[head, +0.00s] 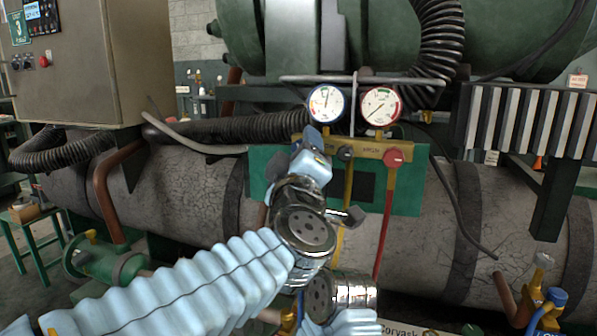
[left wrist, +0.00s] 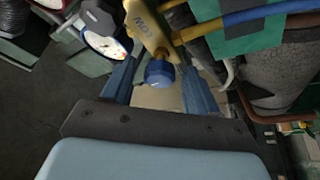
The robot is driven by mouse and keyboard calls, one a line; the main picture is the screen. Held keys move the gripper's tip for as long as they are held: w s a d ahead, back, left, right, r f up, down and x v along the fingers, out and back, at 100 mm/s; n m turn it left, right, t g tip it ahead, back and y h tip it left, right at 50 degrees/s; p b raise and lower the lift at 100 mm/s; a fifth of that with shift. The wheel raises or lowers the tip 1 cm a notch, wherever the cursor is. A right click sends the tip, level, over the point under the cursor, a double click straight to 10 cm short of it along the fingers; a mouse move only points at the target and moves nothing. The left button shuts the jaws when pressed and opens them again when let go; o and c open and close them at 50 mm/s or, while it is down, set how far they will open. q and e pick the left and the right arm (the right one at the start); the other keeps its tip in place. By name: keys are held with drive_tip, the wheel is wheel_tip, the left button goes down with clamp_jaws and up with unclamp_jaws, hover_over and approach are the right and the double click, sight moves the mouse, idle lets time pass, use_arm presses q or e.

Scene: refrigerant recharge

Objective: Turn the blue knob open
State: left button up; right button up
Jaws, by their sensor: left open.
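The blue knob (left wrist: 160,73) sits on the brass manifold body (left wrist: 148,28) in the left wrist view. My left gripper (left wrist: 158,80) is open, with one blue finger on each side of the knob. A gap shows between the knob and each finger, so contact is not visible. In the head view my left gripper (head: 314,145) is at the left end of the manifold, below the blue-rimmed gauge (head: 326,103), and hides the blue knob. The red knob (head: 394,157) and a black knob (head: 345,153) stand to its right. My right gripper does not show.
The red-rimmed gauge (head: 380,106) is beside the blue-rimmed one. A green plate (head: 408,195) stands behind the manifold. A red hose (head: 384,235) hangs down. A large cracked pipe (head: 180,190) runs behind, and a grey cabinet (head: 75,70) stands at left.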

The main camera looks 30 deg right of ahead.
use_arm(q)
drive_tip(key=b+v, duration=0.2)
drive_tip(key=v, duration=1.1)
drive_tip(key=shift+b, duration=0.3)
